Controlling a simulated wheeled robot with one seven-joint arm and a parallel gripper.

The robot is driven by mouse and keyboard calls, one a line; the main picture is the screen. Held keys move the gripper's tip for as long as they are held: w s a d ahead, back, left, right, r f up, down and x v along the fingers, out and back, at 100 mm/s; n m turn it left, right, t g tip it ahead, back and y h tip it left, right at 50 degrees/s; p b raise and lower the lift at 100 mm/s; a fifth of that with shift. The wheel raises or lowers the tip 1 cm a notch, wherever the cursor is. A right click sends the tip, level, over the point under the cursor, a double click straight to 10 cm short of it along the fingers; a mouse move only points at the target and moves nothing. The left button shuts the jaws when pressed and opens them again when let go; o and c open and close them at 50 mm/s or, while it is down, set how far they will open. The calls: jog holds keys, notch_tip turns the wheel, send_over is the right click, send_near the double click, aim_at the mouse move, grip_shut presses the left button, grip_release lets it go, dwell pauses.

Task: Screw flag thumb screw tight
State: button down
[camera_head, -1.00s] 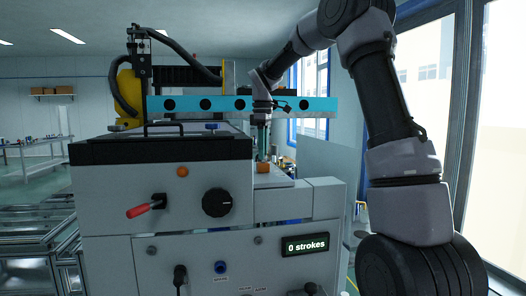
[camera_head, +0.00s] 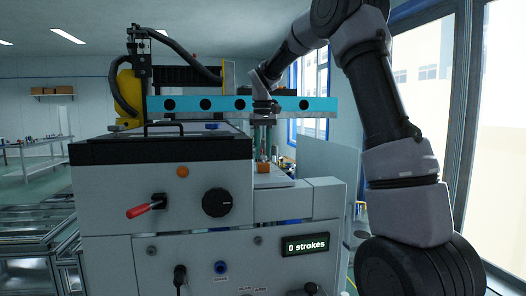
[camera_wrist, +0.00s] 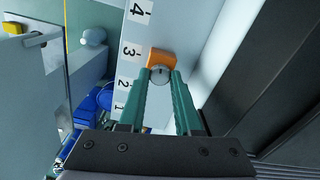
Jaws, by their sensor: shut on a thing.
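The flag thumb screw (camera_wrist: 160,73) shows in the wrist view as a small grey piece at the near face of an orange block (camera_wrist: 162,57). The orange block also shows in the head view (camera_head: 263,168), on a light ledge right of the main cabinet. My gripper (camera_wrist: 160,80) has its two green fingertips on either side of the screw and is shut on it. In the head view my gripper (camera_head: 263,157) points down at the block from above. The fingertips hide part of the screw, so its depth cannot be told.
A blue beam (camera_head: 210,104) crosses close behind my wrist. The grey cabinet (camera_head: 140,190) carries a red-handled lever (camera_head: 146,208), a black knob (camera_head: 216,202) and a display reading "0 strokes" (camera_head: 305,245). A numbered strip (camera_wrist: 130,50) runs beside the orange block.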

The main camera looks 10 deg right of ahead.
jog(key=shift+m, duration=0.9)
jog(key=c, duration=0.6)
grip_release()
jog(key=shift+r, duration=0.1)
notch_tip(320, 180, up, 11)
jog(key=shift+f, duration=0.2)
